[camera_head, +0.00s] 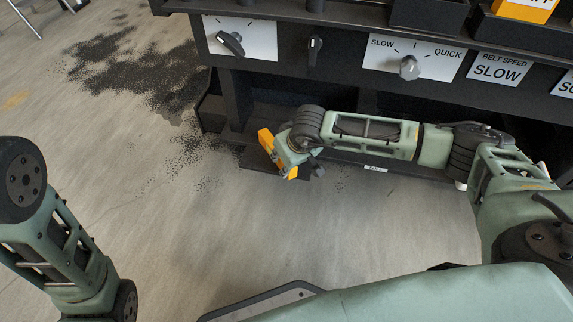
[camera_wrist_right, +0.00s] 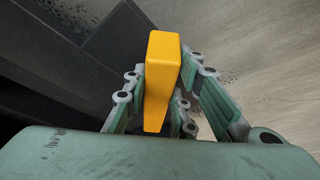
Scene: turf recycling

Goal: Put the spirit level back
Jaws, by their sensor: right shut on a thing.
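The spirit level is a yellow-orange bar (camera_wrist_right: 163,70), seen nearly end-on in the right wrist view. My right gripper (camera_wrist_right: 165,95) is shut on it, with a finger on each side. In the head view the yellow level (camera_head: 266,142) shows at the end of my right arm, low in front of the black machine. My right gripper (camera_head: 286,155) partly hides its middle. My left arm is at the left edge of the head view; its gripper is not in view.
The black machine panel carries a knob marked slow to quick (camera_head: 409,67), another knob (camera_head: 231,43) and a belt speed card (camera_head: 498,68). A dark ledge (camera_head: 250,157) lies near the floor by my right gripper. Black granules (camera_head: 135,70) cover the floor at left. Open floor lies in front.

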